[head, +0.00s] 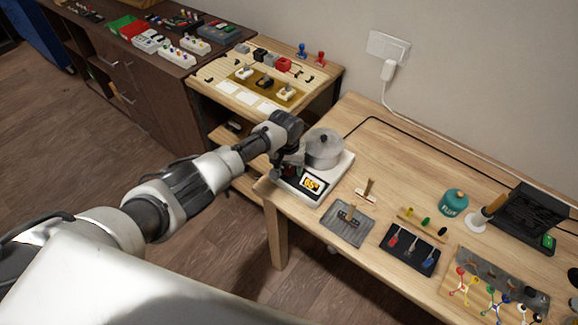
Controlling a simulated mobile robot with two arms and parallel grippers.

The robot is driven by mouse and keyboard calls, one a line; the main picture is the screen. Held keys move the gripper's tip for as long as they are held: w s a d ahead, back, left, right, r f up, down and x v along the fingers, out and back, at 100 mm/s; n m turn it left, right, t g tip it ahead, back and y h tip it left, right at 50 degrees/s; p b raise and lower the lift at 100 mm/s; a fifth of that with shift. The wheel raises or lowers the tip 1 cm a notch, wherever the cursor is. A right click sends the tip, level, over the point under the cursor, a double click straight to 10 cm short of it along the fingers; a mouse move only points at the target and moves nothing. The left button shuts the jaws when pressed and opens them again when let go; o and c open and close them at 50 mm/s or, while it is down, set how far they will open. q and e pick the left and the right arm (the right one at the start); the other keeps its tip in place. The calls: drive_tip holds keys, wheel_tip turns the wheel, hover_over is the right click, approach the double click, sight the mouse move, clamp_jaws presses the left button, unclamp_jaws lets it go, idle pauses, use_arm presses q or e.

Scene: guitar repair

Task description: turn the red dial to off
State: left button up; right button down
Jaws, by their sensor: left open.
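A white heating device (336,178) stands on the left end of the wooden workbench (380,125). It has an orange lit display (312,183) on its front, and a grey metal pot (323,150) with a lid sits on top. My left gripper (279,170) is at the device's front left corner, beside the display. It is open; I cannot tell whether it touches the device. I cannot make out the red dial; the gripper covers that corner of the device. My right gripper is not in view.
A grey mat (335,228), a black tray of small tools (410,259) and a teal glue pot (453,203) are on the bench to the right. A lower wooden table (205,87) with parts adjoins at the back left.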

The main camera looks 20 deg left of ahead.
use_arm(q)
drive_tip(key=c, duration=0.9)
